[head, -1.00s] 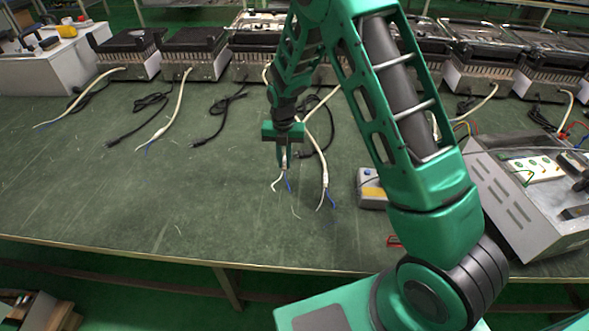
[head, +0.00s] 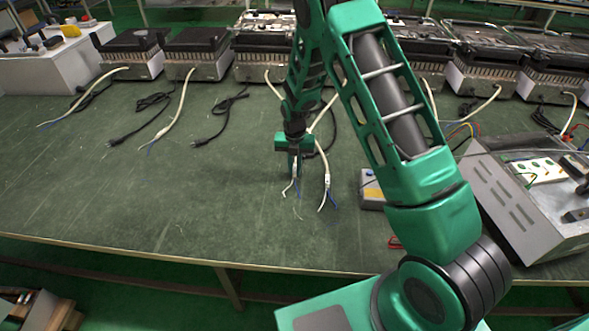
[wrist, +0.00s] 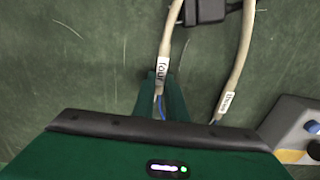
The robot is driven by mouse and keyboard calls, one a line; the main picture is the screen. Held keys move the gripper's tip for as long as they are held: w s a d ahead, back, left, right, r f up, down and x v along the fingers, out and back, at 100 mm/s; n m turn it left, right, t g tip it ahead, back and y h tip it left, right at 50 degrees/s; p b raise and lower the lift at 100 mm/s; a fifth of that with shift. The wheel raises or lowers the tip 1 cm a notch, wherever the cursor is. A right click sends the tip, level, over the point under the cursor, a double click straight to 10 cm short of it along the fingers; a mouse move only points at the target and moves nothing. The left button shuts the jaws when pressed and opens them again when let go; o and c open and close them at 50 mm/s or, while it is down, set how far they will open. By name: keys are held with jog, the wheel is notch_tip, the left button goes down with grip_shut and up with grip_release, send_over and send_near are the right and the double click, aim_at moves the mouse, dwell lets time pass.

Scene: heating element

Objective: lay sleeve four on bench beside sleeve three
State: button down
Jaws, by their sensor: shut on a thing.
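Sleeve four, a cream sleeve with a white "four" label (wrist: 161,74), sits between the green fingertips of my gripper (wrist: 158,92) in the wrist view. My gripper is shut on it. In the head view my gripper (head: 295,165) points down at the bench (head: 130,200), and bare white and blue wire ends hang below it. I cannot tell whether the sleeve touches the bench. Sleeve three, with a "three" label (wrist: 226,101), lies just to the right, apart from sleeve four. It also shows in the head view (head: 327,181).
A grey box (head: 370,189) and a metal-cased unit (head: 520,195) stand to the right. A dark clip or plug (wrist: 205,10) lies by the cables. Several heaters line the back, with cables trailing forward.

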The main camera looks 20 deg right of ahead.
aim_at(295, 172)
jog(key=c, duration=1.8)
grip_release()
jog(key=shift+f, duration=0.1)
notch_tip(295, 172, up, 12)
jog(key=s+d+r+m, duration=0.6)
jog(key=d+r+m, duration=0.2)
jog(key=r, duration=0.1)
jog(key=s+d+r+m, duration=0.3)
jog(key=s+r+m, duration=0.1)
jog(key=s+m, duration=0.2)
jog(key=s+d+r+m, duration=0.4)
jog(key=s+m, duration=0.1)
jog(key=s, duration=0.2)
jog(key=s+d+r+m, duration=0.1)
jog(key=s+m, duration=0.8)
jog(key=s, duration=0.2)
jog(key=s+d+r+m, duration=0.1)
jog(key=s+r+m, duration=0.1)
jog(key=s+m, duration=0.7)
jog(key=shift+s+d+m, duration=0.25)
jog(key=shift+s+m, duration=0.15)
jog(key=shift+s, duration=0.8)
